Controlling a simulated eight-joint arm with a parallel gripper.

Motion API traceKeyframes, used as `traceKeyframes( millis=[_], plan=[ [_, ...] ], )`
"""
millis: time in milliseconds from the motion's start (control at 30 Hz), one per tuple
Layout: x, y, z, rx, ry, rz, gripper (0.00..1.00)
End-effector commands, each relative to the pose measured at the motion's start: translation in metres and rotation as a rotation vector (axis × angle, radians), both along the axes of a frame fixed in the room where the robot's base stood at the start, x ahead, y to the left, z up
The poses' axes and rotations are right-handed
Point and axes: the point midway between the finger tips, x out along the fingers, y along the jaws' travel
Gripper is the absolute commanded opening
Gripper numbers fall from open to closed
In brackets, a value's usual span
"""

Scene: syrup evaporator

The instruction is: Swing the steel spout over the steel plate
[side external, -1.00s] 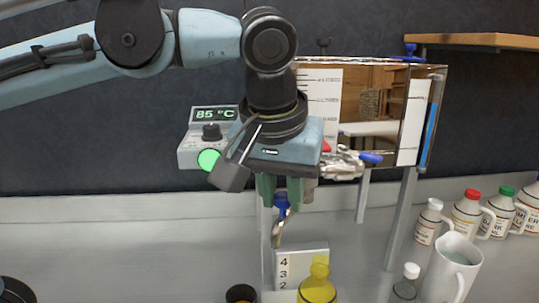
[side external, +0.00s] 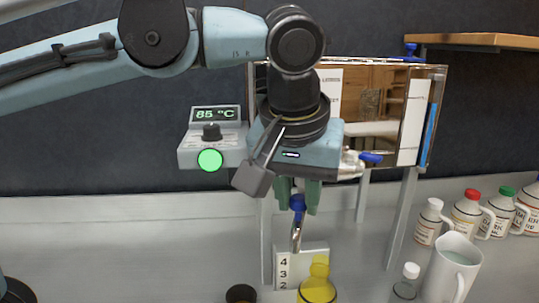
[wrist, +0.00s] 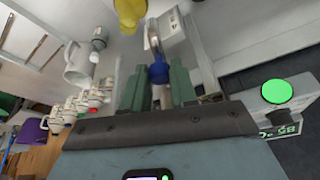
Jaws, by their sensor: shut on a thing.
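The steel spout (side external: 297,236) is a short curved metal tube with a blue grip (side external: 297,203) at its top. My gripper (side external: 298,209) points down with its green fingers shut on the blue grip. The wrist view also shows the blue grip (wrist: 158,72) between the two fingers, with the spout (wrist: 152,38) reaching away from it. The spout hangs in front of a white card numbered 4, 3, 2 (side external: 283,270). Its lower end is above and left of a yellow flask (side external: 318,291). I cannot make out the steel plate as a separate thing.
A black cup (side external: 240,293) stands left of the card. The glass-fronted tank (side external: 390,110) and control box (side external: 212,140) are behind my gripper. The bench at left is clear.

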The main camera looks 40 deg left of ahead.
Motion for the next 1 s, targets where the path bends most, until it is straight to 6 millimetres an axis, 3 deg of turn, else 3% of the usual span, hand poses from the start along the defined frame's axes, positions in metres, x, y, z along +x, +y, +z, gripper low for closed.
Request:
traceKeyframes(
  millis=[500,1000],
  plan=[
    [0.011,-0.017,0.0,0.0,-0.001,-0.002,0.08],
    [0.014,-0.021,0.0,-0.001,0.0,-0.001,0.08]
  ],
)
